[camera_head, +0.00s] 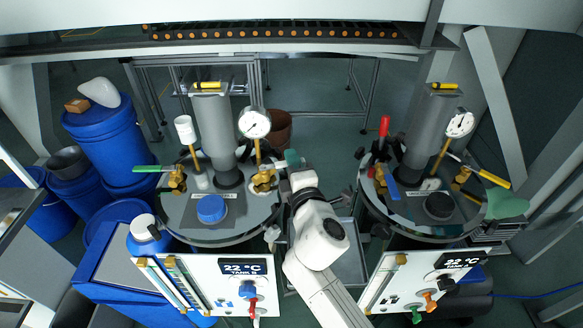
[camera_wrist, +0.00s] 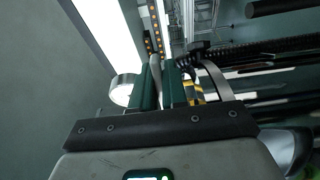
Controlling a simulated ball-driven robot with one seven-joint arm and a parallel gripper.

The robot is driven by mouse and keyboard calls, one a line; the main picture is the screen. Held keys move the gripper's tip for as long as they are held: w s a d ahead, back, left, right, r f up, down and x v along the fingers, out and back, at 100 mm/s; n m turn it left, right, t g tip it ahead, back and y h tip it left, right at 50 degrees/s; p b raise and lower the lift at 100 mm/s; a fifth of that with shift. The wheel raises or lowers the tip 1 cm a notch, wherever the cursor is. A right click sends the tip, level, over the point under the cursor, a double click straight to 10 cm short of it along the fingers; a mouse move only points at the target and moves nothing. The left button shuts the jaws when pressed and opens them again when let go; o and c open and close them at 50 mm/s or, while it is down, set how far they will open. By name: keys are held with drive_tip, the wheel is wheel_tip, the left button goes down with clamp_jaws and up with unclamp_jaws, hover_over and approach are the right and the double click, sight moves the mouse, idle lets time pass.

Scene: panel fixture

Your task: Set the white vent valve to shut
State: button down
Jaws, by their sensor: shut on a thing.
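My gripper (camera_head: 291,158) is at the right rim of the left tank, beside a brass valve body (camera_head: 263,181) near the gauge. In the wrist view my gripper (camera_wrist: 159,85) has its two green fingers closed around a pale, whitish lever (camera_wrist: 155,66), which appears to be the white vent valve's handle. In the head view the fingers and wrist hide this handle, so its exact angle cannot be told there. A second brass valve (camera_head: 177,179) with a green handle (camera_head: 151,168) is on the same tank's left side.
A pressure gauge (camera_head: 254,124) stands close to the gripper. The right tank carries a red handle (camera_head: 384,126), a blue handle (camera_head: 390,184) and a yellow handle (camera_head: 494,179). The Tank B panel (camera_head: 205,279) is in front, with blue barrels (camera_head: 105,135) at left.

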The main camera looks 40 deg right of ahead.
drive_tip(key=shift+s+a+f+m+g+h+b, duration=0.15)
drive_tip(key=shift+s+f+m+g+h+b, duration=0.15)
drive_tip(key=shift+m+h+b, duration=0.35)
drive_tip(key=shift+r+h+b, duration=0.15)
drive_tip(key=shift+h+b, duration=0.2)
drive_tip(key=shift+b, duration=0.15)
drive_tip(key=c, duration=1.2)
unclamp_jaws()
drive_tip(key=shift+r, duration=0.1)
drive_tip(key=shift+c, duration=0.2)
drive_tip(key=shift+s, duration=0.1)
drive_tip(key=b+v, duration=0.1)
drive_tip(key=v, duration=0.9)
drive_tip(key=shift+s+a, duration=0.25)
drive_tip(key=shift+s, duration=0.05)
drive_tip(key=shift+r, duration=0.1)
